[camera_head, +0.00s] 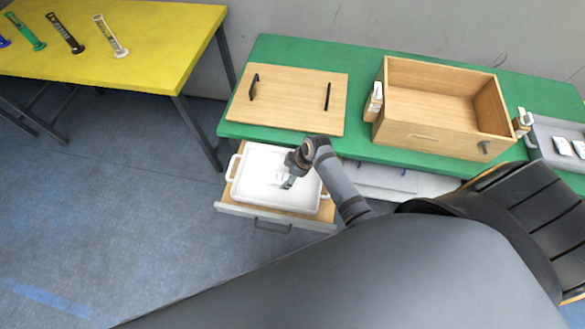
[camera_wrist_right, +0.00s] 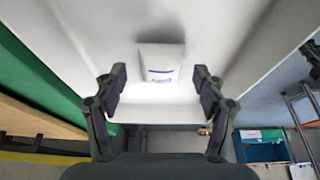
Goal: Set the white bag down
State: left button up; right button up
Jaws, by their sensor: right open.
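The white bag (camera_wrist_right: 161,62) with blue print lies on the floor of the white tray (camera_wrist_right: 225,30) in the right wrist view. My right gripper (camera_wrist_right: 160,82) is open, with one finger on each side of the bag's near end and a gap on both sides. In the head view the right gripper (camera_head: 287,184) reaches down into the white tray (camera_head: 250,158), and the bag is mostly hidden by it. The tray sits in an open wooden drawer (camera_head: 325,223) below the green table. My left gripper is not in view.
The green table (camera_head: 360,60) holds a wooden board with black handles (camera_head: 290,98), an open wooden box (camera_head: 440,115), scanner-like devices at its sides and a grey tray with white packs (camera_head: 545,130). A yellow table (camera_head: 150,40) with several cylinders stands left. Floor between is clear.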

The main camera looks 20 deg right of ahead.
jog(key=v, duration=1)
jog(key=shift+s+f, duration=0.15)
jog(key=shift+s, duration=0.05)
